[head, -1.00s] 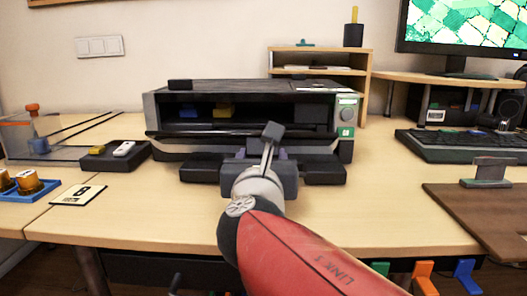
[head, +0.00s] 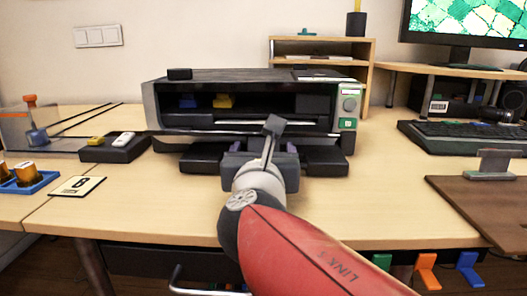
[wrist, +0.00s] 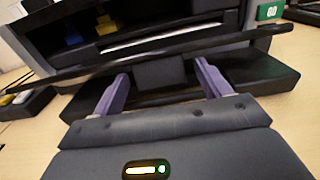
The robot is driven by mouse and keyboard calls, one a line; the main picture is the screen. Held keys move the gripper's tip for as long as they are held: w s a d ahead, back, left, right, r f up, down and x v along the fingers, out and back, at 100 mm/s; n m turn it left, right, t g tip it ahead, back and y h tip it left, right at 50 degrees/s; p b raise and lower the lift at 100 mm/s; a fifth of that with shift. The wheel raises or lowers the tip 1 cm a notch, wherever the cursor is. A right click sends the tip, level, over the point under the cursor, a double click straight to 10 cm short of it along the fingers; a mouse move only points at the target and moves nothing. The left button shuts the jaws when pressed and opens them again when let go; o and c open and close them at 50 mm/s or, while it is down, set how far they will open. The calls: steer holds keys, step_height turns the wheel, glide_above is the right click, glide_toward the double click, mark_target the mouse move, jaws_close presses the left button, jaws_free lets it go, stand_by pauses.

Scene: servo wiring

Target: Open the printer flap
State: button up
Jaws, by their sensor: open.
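The printer (head: 255,75) stands on the desk, dark with grey sides. Its front bay is exposed, with a blue block and a yellow block inside. The dark flap (head: 190,133) shows nearly edge-on as a thin bar across the bottom of the bay. In the wrist view the flap (wrist: 75,77) crosses the picture as a slanted dark bar. My gripper (head: 264,148) is at the printer's front, just below the flap, and also shows in the wrist view (wrist: 160,75). Its purple fingers are apart with nothing gripped. A dark block shows beyond and between them; contact is unclear.
A dark tray (head: 325,162) juts out low at the printer's front. A black box with yellow and white pieces (head: 115,148) is to the left. A green-labelled control panel (head: 348,105) is on the printer's right.

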steer(key=s+p, duration=0.1)
steer(key=s, duration=0.5)
steer(key=shift+s+a+r+p, duration=0.1)
steer(key=shift+s+r+p, duration=0.05)
steer(key=shift+s+p, duration=0.15)
steer(key=shift+s, duration=0.55)
steer(key=shift+c, duration=0.2)
